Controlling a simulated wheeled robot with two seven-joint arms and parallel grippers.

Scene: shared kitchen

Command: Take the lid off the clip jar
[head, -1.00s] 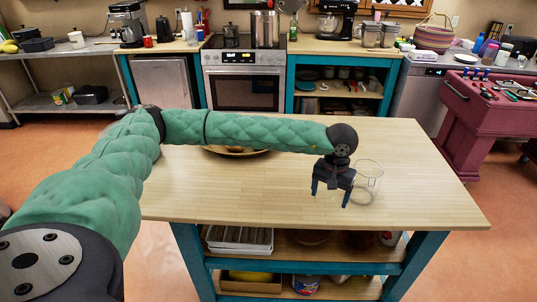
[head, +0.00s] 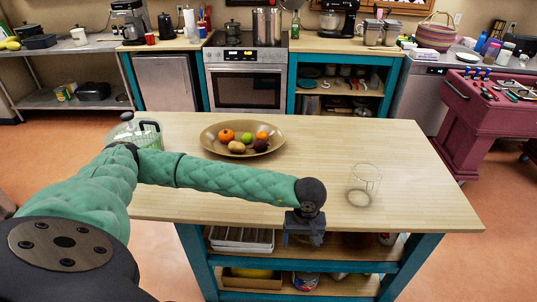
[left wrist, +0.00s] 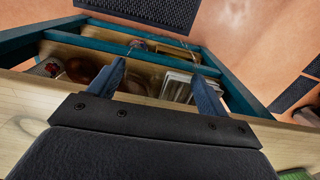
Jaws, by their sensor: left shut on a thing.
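The clip jar (head: 364,184) is a clear glass outline standing upright on the right half of the wooden island top. Its glass is so thin in the picture that its rim is hard to read. My left gripper (head: 303,238) is at the island's near edge, left of the jar and apart from it. In the left wrist view its two fingers (left wrist: 157,75) stand apart, shut on the lid. The lid itself hardly shows between them, and its shape cannot be made out. My right gripper is in neither view.
A fruit bowl (head: 210,140) sits at the island's back middle. A clear lidded container (head: 151,132) stands at its left end, partly behind my arm. The island top (head: 430,190) is bare around the jar. Shelves with a white rack (head: 240,238) lie below.

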